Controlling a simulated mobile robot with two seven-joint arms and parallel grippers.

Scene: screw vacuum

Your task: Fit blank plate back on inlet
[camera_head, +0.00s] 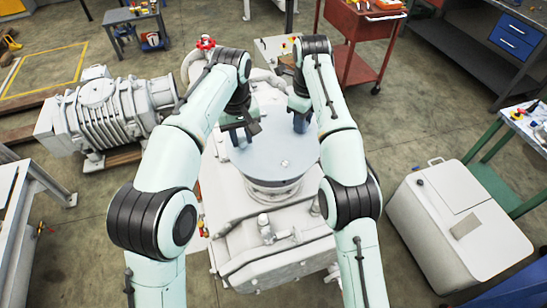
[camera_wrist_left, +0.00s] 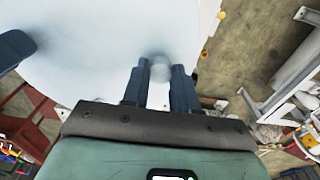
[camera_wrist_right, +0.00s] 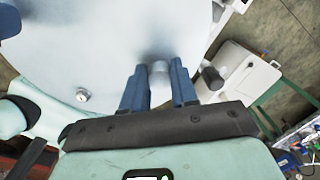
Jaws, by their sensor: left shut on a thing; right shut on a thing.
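The blank plate (camera_head: 275,160) is a round, flat, pale blue-grey disc. In the head view it lies roughly level over the pump's round inlet flange (camera_head: 272,190), hiding the opening. I cannot tell whether it touches the flange. My left gripper (camera_head: 240,132) is at the plate's left far side. In the left wrist view its fingers (camera_wrist_left: 161,78) are shut around a small grey post on the plate (camera_wrist_left: 95,45). My right gripper (camera_head: 300,120) is at the far right side. In the right wrist view its fingers (camera_wrist_right: 159,80) close around a similar post on the plate (camera_wrist_right: 100,40).
The white pump body (camera_head: 265,240) stands below the plate. A ribbed grey machine (camera_head: 105,110) lies to the left. A white cabinet (camera_head: 455,225) stands at right, and a red cart (camera_head: 362,35) behind. Some floor between pump and cabinet is free.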

